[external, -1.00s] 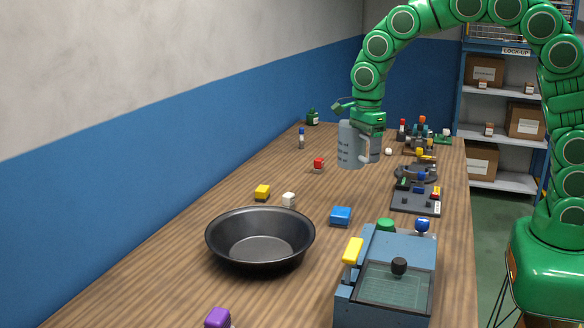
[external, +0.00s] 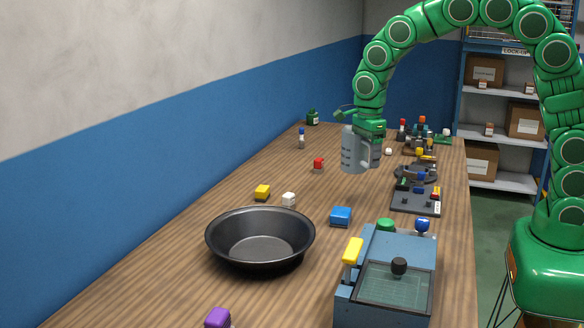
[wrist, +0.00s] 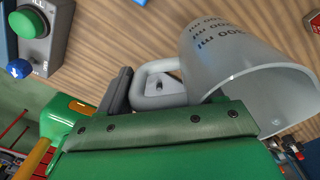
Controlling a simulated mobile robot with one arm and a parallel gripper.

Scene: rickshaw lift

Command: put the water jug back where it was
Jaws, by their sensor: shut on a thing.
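The water jug (external: 353,150) is a grey, translucent measuring jug with dark volume marks and a handle. It hangs upright or nearly so from my gripper (external: 368,134), over the far half of the wooden table. In the wrist view the jug (wrist: 235,65) shows its printed "ml" marks, and its handle lies at my gripper (wrist: 150,95). My gripper is shut on the jug by its handle side; the fingertips are partly hidden. Whether the jug's base touches the table is hard to tell, but it looks raised.
A black pan (external: 260,240) and a blue machine (external: 385,280) stand nearer on the table (external: 150,280). Small blocks, including a blue one (external: 341,216) and a red one (external: 318,166), lie around. Dark devices (external: 415,200) line the right edge. The table's left middle is clear.

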